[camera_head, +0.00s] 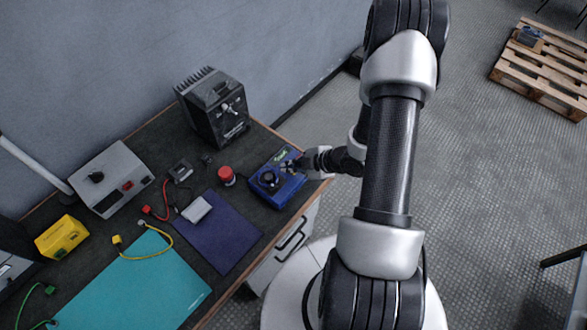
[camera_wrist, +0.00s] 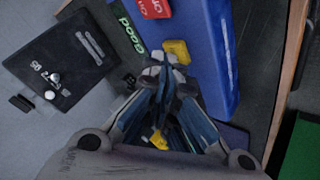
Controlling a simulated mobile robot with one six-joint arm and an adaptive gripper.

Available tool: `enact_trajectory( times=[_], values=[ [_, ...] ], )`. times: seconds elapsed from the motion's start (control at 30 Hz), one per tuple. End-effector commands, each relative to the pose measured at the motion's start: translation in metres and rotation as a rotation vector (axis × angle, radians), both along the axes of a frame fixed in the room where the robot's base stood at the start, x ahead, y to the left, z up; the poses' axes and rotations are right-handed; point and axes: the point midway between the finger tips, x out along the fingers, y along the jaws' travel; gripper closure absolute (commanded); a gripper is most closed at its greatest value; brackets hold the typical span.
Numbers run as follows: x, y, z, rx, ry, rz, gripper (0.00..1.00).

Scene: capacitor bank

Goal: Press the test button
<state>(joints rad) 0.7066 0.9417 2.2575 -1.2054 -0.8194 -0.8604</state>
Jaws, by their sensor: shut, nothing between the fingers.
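The blue tester box (camera_head: 278,178) lies near the right end of the dark workbench, with a black round dial and a small green display on top. In the wrist view its blue body (camera_wrist: 212,45) fills the upper middle. A yellow button-like piece (camera_wrist: 177,51) shows just beyond my fingertips; I cannot tell whether they touch it. A green strip reading "Good" (camera_wrist: 130,26) and red pieces with white lettering (camera_wrist: 156,8) are close by. My gripper (camera_wrist: 163,65) is shut and empty. In the head view my gripper (camera_head: 297,164) is at the box's far right side, its fingertips partly hidden.
A black finned unit (camera_head: 218,108) stands behind the box. A red cylinder (camera_head: 227,175) stands left of it. A purple mat (camera_head: 222,235), a teal mat (camera_head: 135,285), a grey meter (camera_head: 112,180) and a yellow block (camera_head: 62,237) lie farther left. Open floor is right of the bench.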

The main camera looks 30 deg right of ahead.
Motion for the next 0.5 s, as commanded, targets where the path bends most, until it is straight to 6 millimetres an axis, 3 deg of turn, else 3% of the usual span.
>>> enact_trajectory(
  times=[0.5],
  values=[
    [-0.0001, -0.0001, 0.0101, 0.0, 0.0, 0.0, 1.0]
  ],
)
